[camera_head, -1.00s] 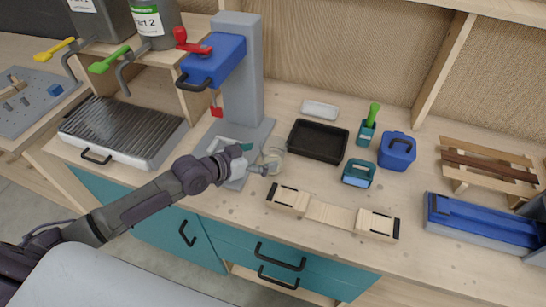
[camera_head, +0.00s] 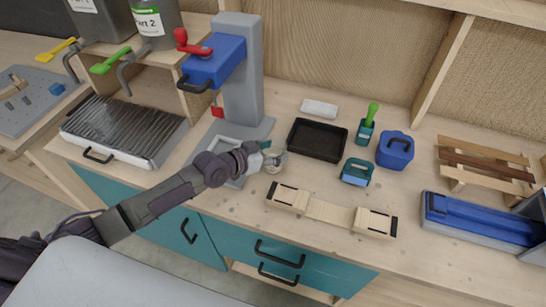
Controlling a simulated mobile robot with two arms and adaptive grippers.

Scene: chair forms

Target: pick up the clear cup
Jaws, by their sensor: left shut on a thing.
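The clear cup (camera_head: 273,167) is small and see-through and stands on the wooden worktop, just right of the grey press base. My left gripper (camera_head: 274,158) reaches over from the left and is shut on the cup. The fingers and wrist cover much of the cup, so its rim is hard to make out. I cannot tell whether the cup is touching the worktop or slightly lifted. My right gripper is not in view.
A black tray (camera_head: 318,139) lies behind and right of the cup. A wooden form (camera_head: 330,211) lies in front. A blue press (camera_head: 216,61) on a grey column (camera_head: 243,95) stands behind left.

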